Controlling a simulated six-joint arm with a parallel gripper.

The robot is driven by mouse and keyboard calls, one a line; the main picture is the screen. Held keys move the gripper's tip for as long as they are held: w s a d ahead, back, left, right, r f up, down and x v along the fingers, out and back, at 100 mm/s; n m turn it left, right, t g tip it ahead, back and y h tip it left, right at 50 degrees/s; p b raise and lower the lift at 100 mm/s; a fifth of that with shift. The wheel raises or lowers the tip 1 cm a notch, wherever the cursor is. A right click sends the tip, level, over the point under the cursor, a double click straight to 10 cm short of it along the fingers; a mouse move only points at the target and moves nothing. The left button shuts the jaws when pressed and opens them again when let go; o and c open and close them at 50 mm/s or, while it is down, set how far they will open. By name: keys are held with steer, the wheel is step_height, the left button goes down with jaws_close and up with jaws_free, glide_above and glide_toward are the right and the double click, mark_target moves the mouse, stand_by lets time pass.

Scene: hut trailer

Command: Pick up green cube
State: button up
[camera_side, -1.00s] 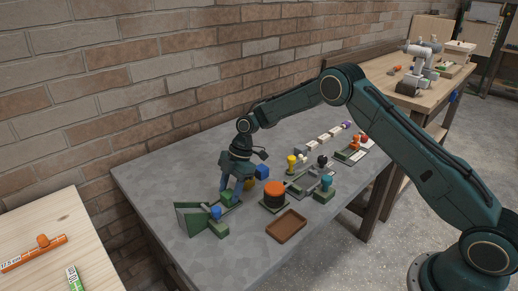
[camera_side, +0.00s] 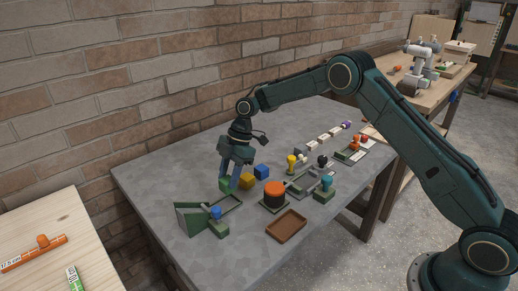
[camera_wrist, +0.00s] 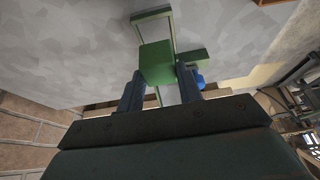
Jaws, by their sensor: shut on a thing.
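My gripper (camera_side: 232,176) is shut on the green cube (camera_side: 226,184), with its blue fingers pointing down. In the wrist view the green cube (camera_wrist: 157,62) sits between the two fingertips (camera_wrist: 158,88). In the side view it appears a little above the grey table, but the exact gap is hard to tell. The fingers hide part of the cube.
A yellow cube (camera_side: 247,181) and a blue cube (camera_side: 262,172) lie just right of the gripper. An orange-topped button (camera_side: 275,190) and a brown tray (camera_side: 287,226) are further right. The table's left back is clear.

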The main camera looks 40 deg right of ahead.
mark_target(229, 179)
step_height(229, 179, up, 15)
steer(key=shift+f, duration=0.15)
stand_by(0.4)
stand_by(0.5)
steer(key=s+d, duration=0.4)
steer(key=d, duration=0.7)
steer(key=s+d, duration=0.5)
steer(key=d, duration=0.6)
steer(key=shift+s+d, duration=0.2)
steer(key=shift+f, duration=0.1)
step_height(229, 179, down, 16)
steer(key=shift+r, duration=0.2)
steer(key=shift+f, duration=0.1)
